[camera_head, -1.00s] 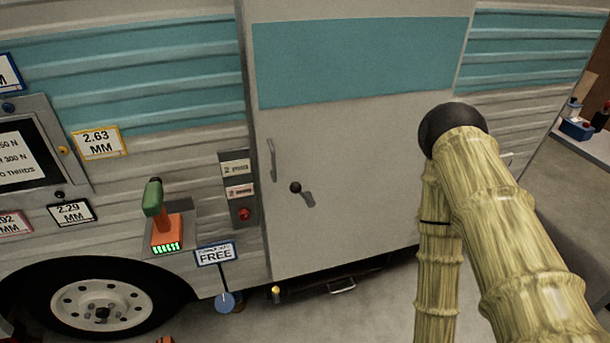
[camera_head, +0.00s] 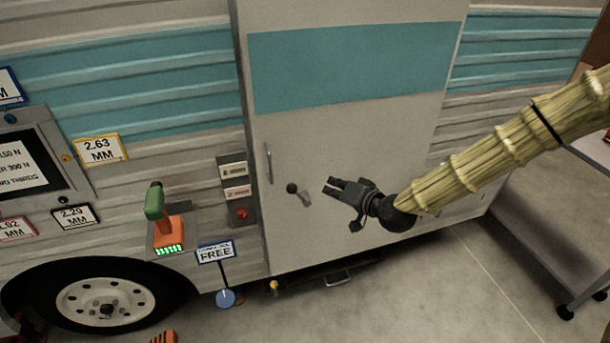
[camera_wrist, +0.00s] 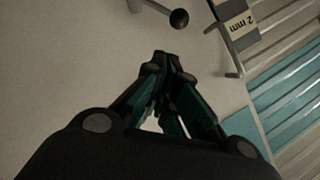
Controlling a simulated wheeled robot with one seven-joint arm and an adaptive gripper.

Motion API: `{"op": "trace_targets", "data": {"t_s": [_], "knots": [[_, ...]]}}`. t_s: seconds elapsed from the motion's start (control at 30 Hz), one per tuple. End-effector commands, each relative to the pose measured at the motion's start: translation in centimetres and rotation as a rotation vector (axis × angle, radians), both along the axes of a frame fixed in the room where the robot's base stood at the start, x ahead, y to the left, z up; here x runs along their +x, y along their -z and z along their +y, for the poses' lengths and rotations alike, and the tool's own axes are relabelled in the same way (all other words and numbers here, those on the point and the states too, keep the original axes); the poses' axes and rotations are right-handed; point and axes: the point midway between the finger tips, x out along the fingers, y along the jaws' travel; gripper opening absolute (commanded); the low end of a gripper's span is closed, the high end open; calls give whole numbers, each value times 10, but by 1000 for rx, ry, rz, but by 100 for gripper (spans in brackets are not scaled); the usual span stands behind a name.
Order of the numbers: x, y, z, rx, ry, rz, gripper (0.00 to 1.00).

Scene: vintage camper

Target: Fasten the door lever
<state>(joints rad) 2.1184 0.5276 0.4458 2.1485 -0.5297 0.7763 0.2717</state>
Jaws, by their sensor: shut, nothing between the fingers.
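The door lever is a short grey arm with a black ball knob (camera_head: 292,188) at its end, on the lower part of the pale camper door (camera_head: 390,150). The knob points up and left from its pivot. It also shows at the top of the wrist view (camera_wrist: 180,18). My gripper (camera_head: 332,186) is just right of the lever in the head view, pointing left, apart from it. In the wrist view its fingers (camera_wrist: 165,62) are together with nothing between them, and the knob lies beyond the tips.
A vertical grab handle (camera_head: 268,163) is left of the lever. A panel with a red button (camera_head: 241,213) stands beside the door's left edge. An orange and green tool (camera_head: 165,218) sits farther left. A grey cart (camera_head: 570,240) stands at the right.

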Motion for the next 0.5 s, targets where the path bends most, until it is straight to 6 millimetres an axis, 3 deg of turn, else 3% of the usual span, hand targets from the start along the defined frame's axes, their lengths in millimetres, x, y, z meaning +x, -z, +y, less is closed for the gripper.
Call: {"op": "trace_targets", "data": {"t_s": [0.03, 0.13, 0.5], "knots": [[7, -12, -2, 13, 3, -19, 0], [13, -25, -1, 27, 6, -39, 0], [14, -26, 0, 28, 4, -42, 0]]}}
